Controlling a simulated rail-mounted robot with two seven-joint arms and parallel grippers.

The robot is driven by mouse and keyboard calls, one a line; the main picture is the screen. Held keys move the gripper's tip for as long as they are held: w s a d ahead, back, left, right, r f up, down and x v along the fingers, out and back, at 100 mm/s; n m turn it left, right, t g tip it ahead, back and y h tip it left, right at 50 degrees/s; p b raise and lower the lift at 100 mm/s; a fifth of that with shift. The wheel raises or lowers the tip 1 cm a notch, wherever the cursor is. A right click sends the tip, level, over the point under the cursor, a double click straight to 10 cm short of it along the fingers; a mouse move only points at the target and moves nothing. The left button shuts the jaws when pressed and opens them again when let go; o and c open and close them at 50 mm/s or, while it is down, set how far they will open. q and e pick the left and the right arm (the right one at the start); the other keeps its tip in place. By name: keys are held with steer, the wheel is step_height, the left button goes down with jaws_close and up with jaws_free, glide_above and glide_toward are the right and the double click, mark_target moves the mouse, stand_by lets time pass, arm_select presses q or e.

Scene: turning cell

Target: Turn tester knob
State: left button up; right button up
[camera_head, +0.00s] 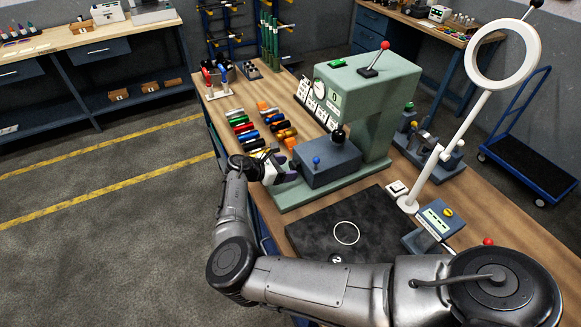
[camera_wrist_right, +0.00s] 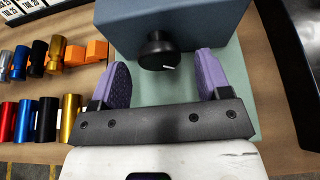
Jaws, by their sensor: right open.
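The tester is a green machine (camera_head: 375,105) on the wooden bench, with a blue-grey box (camera_head: 328,168) on its base. In the right wrist view, the black round knob (camera_wrist_right: 157,52) with a white pointer line sticks out from the face of the box (camera_wrist_right: 195,18). My right gripper (camera_head: 284,172) is at the left side of the box. In the right wrist view, its purple-padded fingers (camera_wrist_right: 162,78) are open, one on each side of the knob with visible gaps. The knob is hidden in the head view. My left gripper is not in view.
Several coloured cylinders (camera_head: 243,130) lie left of the tester. A black mat (camera_head: 310,228) with a white ring lies in front. A white ring lamp (camera_head: 471,62) stands at the right.

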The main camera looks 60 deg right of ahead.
steer(key=shift+x, duration=1)
steer(key=c, duration=0.9)
steer(key=shift+r+m+t+p, duration=0.1)
steer(key=shift+m+t+p, duration=0.25)
steer(key=shift+p, duration=0.45)
steer(key=shift+m+t+h+p, duration=0.35)
steer(key=shift+m+h, duration=0.15)
steer(key=shift+m, duration=0.25)
steer(key=o, duration=0.8)
steer(key=shift+c, duration=0.2)
steer(key=shift+o, duration=0.7)
